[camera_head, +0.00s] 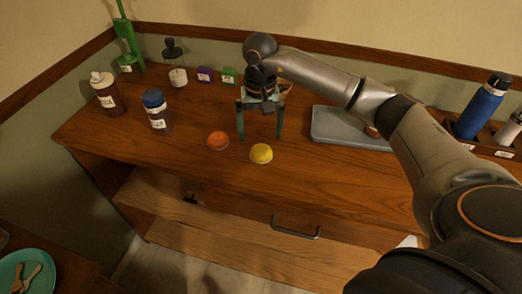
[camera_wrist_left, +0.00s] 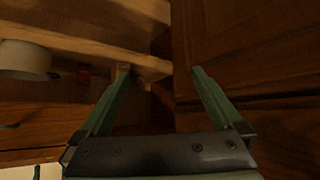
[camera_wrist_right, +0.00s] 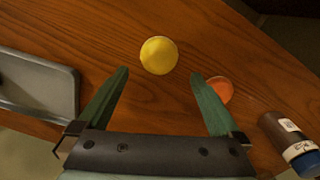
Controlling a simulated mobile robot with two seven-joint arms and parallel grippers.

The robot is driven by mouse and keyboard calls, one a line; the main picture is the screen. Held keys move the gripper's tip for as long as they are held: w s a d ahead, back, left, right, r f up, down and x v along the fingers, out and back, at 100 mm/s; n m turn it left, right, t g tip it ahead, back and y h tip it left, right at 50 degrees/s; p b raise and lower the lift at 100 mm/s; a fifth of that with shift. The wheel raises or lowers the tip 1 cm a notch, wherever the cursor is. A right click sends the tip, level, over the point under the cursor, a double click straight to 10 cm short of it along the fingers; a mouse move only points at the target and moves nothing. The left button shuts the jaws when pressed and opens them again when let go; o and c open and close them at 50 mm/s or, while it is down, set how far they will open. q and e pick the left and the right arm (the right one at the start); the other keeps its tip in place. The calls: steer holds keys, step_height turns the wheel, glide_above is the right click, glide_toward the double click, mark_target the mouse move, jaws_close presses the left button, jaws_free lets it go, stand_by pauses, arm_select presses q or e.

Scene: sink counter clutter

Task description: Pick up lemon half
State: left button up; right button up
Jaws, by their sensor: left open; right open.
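The yellow lemon half (camera_head: 261,153) lies on the wooden counter near its front edge. It also shows in the right wrist view (camera_wrist_right: 158,55), ahead of and between the fingertips. My right gripper (camera_head: 260,138) is open and empty, its fingers pointing down just behind the lemon half and apart from it. An orange-red citrus half (camera_head: 217,140) lies to the left of the lemon half; in the right wrist view it (camera_wrist_right: 221,89) is close by one finger. My left gripper (camera_wrist_left: 160,72) is open and empty, facing wooden panels and a shelf; it is not in the head view.
A grey tray (camera_head: 348,128) lies right of the gripper. A dark bottle with a blue cap (camera_head: 157,112) and a brown bottle (camera_head: 106,94) stand at left. Small purple (camera_head: 205,75) and green (camera_head: 229,76) boxes stand behind. A blue bottle (camera_head: 480,107) stands in a rack at right.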

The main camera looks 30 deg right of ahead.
mark_target(261, 146)
step_height(261, 146, down, 5)
steer(key=shift+f+p, duration=0.1)
steer(key=shift+p, duration=0.35)
steer(key=shift+s, duration=0.1)
steer(key=shift+d, duration=0.1)
steer(key=c, duration=1.3)
